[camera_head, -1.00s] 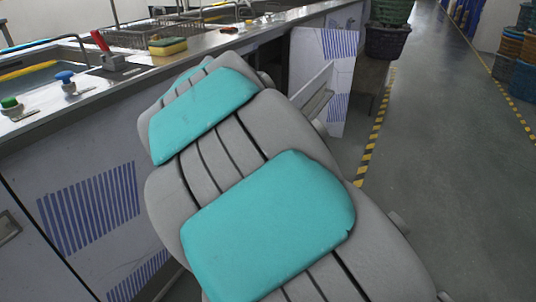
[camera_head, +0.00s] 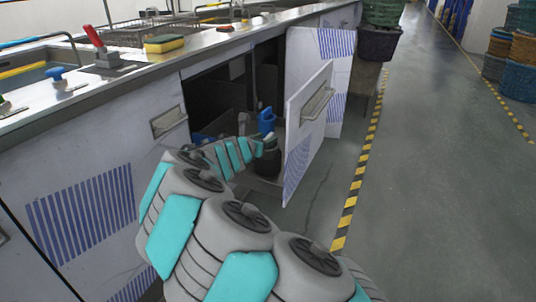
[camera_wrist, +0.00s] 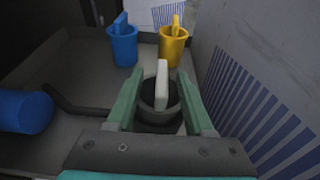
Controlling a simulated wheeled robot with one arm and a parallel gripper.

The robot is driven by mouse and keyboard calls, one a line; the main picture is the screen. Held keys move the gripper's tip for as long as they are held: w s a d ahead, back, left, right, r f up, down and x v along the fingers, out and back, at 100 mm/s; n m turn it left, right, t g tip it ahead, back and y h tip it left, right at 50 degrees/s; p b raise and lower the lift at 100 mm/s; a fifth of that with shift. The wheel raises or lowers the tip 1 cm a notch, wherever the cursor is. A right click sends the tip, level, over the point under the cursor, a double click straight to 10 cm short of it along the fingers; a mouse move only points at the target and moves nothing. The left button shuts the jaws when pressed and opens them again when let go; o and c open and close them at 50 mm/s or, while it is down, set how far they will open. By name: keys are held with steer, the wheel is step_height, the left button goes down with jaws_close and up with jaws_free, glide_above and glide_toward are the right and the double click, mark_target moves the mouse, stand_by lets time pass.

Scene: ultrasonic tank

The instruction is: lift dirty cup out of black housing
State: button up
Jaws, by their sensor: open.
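My gripper (camera_wrist: 158,82) is open in the wrist view, with one green finger on each side of a round black housing (camera_wrist: 150,117). A pale upright piece (camera_wrist: 162,84), which looks like the handle of the cup, stands up from the housing between the fingers. The cup's body is hidden inside, so I cannot tell how dirty it is. I see no clear contact between fingers and handle. In the head view my gripper (camera_head: 262,146) is small and reaches into the open cabinet, partly hidden by my arm.
A blue container (camera_wrist: 122,46) and a yellow container (camera_wrist: 173,47), each with an upright handle, stand beyond the housing. A blue cylinder (camera_wrist: 24,111) lies at the left. The open cabinet door (camera_head: 309,128) is close on the right. The aisle floor (camera_head: 440,170) is clear.

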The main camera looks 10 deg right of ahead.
steer(key=shift+x, duration=2.5)
steer(key=shift+s+d, duration=0.1)
steer(key=shift+c, duration=0.4)
jaws_close()
